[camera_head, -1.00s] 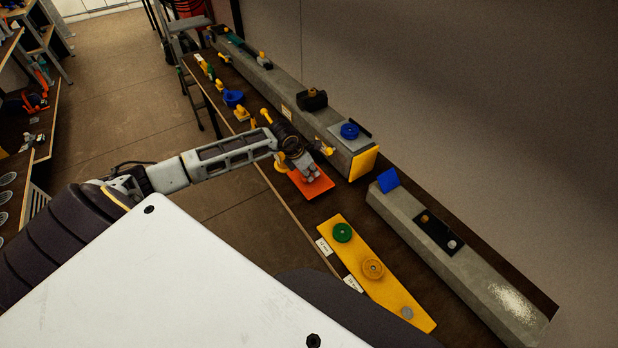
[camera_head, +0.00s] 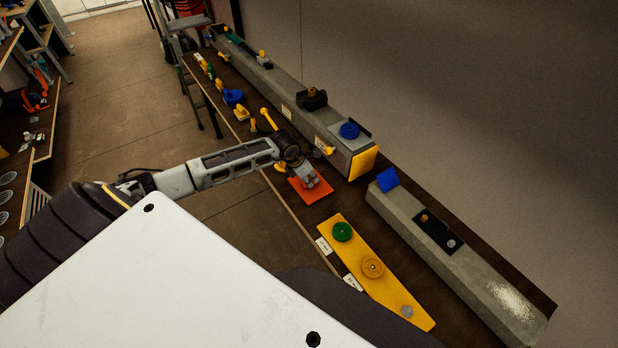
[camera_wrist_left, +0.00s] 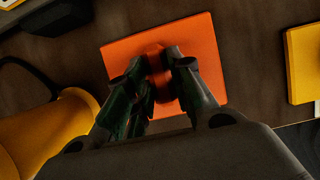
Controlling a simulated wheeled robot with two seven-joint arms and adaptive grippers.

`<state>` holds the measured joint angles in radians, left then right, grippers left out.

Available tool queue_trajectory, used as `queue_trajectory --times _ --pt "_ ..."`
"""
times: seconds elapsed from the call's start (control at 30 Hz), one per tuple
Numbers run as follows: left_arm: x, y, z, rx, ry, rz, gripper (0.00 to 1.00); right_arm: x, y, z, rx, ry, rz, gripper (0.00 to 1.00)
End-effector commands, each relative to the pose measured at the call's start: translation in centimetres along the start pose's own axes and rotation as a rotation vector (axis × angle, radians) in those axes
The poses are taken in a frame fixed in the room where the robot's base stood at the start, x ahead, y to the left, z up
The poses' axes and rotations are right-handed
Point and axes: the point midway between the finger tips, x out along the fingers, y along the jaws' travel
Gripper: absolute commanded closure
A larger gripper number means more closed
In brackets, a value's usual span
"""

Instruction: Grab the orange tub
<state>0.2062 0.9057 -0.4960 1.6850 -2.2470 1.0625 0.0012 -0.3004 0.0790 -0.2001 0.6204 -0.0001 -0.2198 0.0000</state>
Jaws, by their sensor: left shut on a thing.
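The orange tub (camera_head: 312,194) shows as a flat orange square with a raised round part in its middle, on the dark bench. It also shows in the left wrist view (camera_wrist_left: 119,60). My left gripper (camera_head: 309,181) is over it. In the left wrist view, the fingers (camera_wrist_left: 165,75) are closed around the raised part, hiding much of it. I cannot tell whether the tub is touching the bench. My right gripper is not in view.
A yellow board (camera_head: 390,293) with a green disc (camera_head: 342,232) and a yellow disc (camera_head: 372,267) lies nearer. Grey beams (camera_head: 470,268) run along the wall side. A yellow rounded thing (camera_wrist_left: 45,130) is close left of the fingers in the left wrist view.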

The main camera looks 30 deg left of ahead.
Motion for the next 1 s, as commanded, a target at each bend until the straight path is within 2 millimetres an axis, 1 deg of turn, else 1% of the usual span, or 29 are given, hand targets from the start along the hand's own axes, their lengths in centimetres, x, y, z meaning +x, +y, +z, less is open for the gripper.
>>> queue_trajectory --times 0.07,0.1,0.23,0.77,1.0 --pt "0.2 0.0 -0.1 0.000 0.000 0.000 1.00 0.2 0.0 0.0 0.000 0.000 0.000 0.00" --pt "0.2 0.0 -0.1 0.000 0.000 0.000 0.73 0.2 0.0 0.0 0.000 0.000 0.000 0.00" --pt "0.2 0.0 -0.1 0.000 0.000 0.000 0.57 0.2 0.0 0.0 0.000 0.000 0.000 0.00" --pt "-0.1 0.0 0.1 0.000 0.000 0.000 0.56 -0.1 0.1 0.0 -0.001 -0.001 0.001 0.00" --pt "-1.7 0.1 0.0 0.002 0.000 0.002 0.56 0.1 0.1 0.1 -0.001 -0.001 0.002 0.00"
